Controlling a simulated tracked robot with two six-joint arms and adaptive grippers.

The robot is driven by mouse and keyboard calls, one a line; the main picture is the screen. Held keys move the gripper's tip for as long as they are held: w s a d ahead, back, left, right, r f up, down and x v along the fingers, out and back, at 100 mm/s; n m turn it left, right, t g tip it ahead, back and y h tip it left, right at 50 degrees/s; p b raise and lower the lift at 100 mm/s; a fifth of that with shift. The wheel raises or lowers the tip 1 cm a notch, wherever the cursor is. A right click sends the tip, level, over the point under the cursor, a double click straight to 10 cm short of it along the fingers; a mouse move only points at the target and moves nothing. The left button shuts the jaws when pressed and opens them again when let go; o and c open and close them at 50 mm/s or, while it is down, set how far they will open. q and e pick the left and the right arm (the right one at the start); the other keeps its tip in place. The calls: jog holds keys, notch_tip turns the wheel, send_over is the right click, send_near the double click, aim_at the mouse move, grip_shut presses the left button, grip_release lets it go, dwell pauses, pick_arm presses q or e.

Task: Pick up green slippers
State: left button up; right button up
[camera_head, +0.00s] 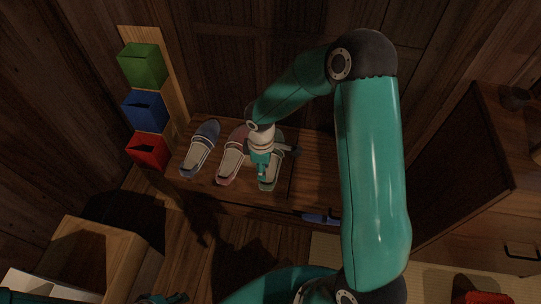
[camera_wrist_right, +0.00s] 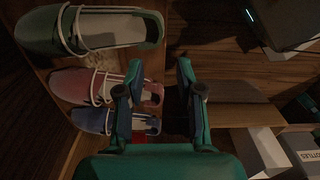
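A green slipper (camera_head: 270,181) lies on a low wooden platform in the head view, at the right end of a row, partly hidden by my right gripper (camera_head: 262,170). In the right wrist view the green slipper (camera_wrist_right: 95,32) is at the upper left, with a pale inside and pale straps. My right gripper (camera_wrist_right: 160,95) has its two fingers apart with nothing between them. It is above the platform, and the green slipper is outside its fingers. A small teal part at the bottom edge of the head view seems to be my left gripper (camera_head: 165,298), mostly cut off.
A pink slipper (camera_head: 229,170) and a blue slipper (camera_head: 201,143) lie left of the green one. Green (camera_head: 142,66), blue (camera_head: 145,111) and red (camera_head: 148,150) boxes line the wall at left. A wooden cabinet (camera_head: 462,180) stands at right.

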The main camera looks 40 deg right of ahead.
jog(key=b, duration=0.1)
send_over(262, 186)
jog(key=f, duration=0.4)
jog(key=shift+d+f, duration=0.2)
jog(key=shift+f, duration=0.15)
jog(key=shift+a+f+b, duration=0.2)
jog(key=shift+f+b, duration=0.8)
jog(key=shift+f, duration=1.6)
grip_shut()
